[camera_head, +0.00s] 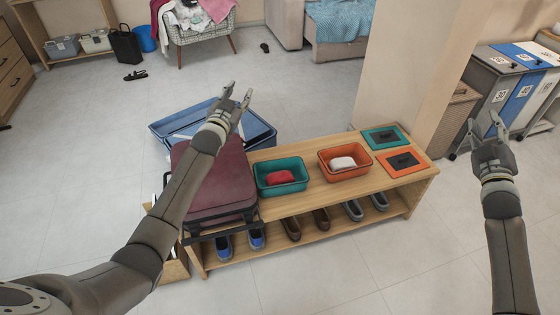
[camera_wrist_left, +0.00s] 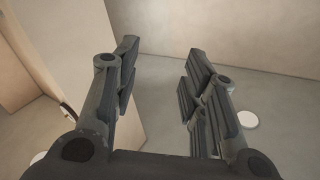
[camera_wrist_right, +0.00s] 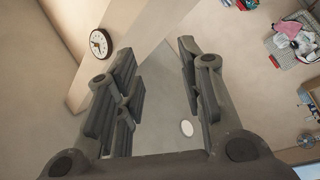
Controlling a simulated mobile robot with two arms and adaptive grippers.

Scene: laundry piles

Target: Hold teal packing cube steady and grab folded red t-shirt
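The teal packing cube (camera_head: 281,177) is an open-topped bin on the wooden bench. The folded red t-shirt (camera_head: 280,177) lies inside it. My left gripper (camera_head: 238,97) is raised above and left of the teal cube, beyond the maroon suitcase, and touches nothing. In the left wrist view its fingers (camera_wrist_left: 160,85) are apart with nothing between them. My right gripper (camera_head: 484,128) is raised at the right, off the bench's right end. In the right wrist view its fingers (camera_wrist_right: 160,85) are apart and empty. Neither wrist view shows the cube or shirt.
An orange bin (camera_head: 345,174) with a folded white item (camera_head: 342,163) stands right of the teal one. Teal (camera_head: 384,127) and orange lids (camera_head: 414,168) lie at the bench's (camera_head: 310,204) right end. A maroon suitcase (camera_head: 225,180) stands left. Shoes fill the lower shelf. A pillar (camera_head: 415,70) rises behind.

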